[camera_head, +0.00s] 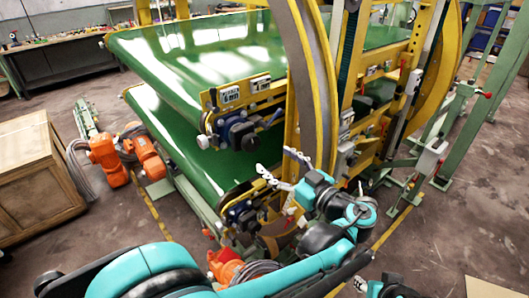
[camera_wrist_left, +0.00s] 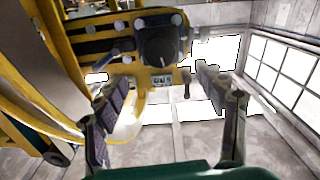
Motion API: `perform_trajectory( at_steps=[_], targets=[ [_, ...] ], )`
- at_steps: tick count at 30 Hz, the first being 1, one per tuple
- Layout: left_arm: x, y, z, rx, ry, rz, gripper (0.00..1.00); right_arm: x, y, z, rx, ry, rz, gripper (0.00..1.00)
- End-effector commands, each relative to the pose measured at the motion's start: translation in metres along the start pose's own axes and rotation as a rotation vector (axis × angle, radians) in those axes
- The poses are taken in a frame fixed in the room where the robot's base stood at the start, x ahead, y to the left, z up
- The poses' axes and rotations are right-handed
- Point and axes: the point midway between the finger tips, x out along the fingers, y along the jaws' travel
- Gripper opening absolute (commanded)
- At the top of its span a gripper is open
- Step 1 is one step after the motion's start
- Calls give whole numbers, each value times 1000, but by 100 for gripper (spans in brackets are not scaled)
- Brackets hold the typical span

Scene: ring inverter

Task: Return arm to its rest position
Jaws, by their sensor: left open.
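My left arm (camera_head: 150,272) is teal and black and reaches in from the lower left of the head view. Its gripper (camera_head: 273,162) is stretched forward beside the yellow ring machine, with its pale fingers apart and nothing between them. In the left wrist view the gripper (camera_wrist_left: 163,88) is open and empty, one finger on each side. Beyond the fingers is a yellow panel with a dark round knob (camera_wrist_left: 159,46); I cannot tell its exact distance. A small pale and dark part, maybe my right gripper (camera_head: 376,284), shows at the bottom edge, mostly cut off.
The green conveyor (camera_head: 195,60) and the curved yellow ring frame (camera_head: 310,90) stand close to my left gripper. Orange motors (camera_head: 108,160) lie near a wooden crate (camera_head: 38,178). Green posts (camera_head: 490,65) stand at right. Floor (camera_head: 450,225) is open at lower right.

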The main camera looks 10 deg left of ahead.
Motion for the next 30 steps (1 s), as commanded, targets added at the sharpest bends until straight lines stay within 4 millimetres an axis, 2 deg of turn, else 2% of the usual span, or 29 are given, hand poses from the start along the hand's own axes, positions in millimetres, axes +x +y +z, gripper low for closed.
perform_trajectory(
  at_steps=[1, 6, 21, 23, 26, 30],
  targets=[
    [-8, 1, 0, 0, 0, 3, 70, 0, 0, 0, 0, 0, 0, 40],
    [-18, 0, 0, 0, 0, 1, 70, 0, 0, 0, 0, 0, 0, 40],
    [-14, -4, 4, 17, -17, -4, 70, 2, 0, 1, 0, 0, 0, 40],
    [-5, -14, 11, 60, -56, -11, 70, 5, 0, 4, 0, 0, 0, 40],
    [18, -46, 39, 192, -192, -15, 70, 15, 0, 11, 0, 0, 0, 40],
    [41, -114, 102, 420, -484, 47, 70, 35, 0, 25, 0, 0, 0, 40]
  ],
)
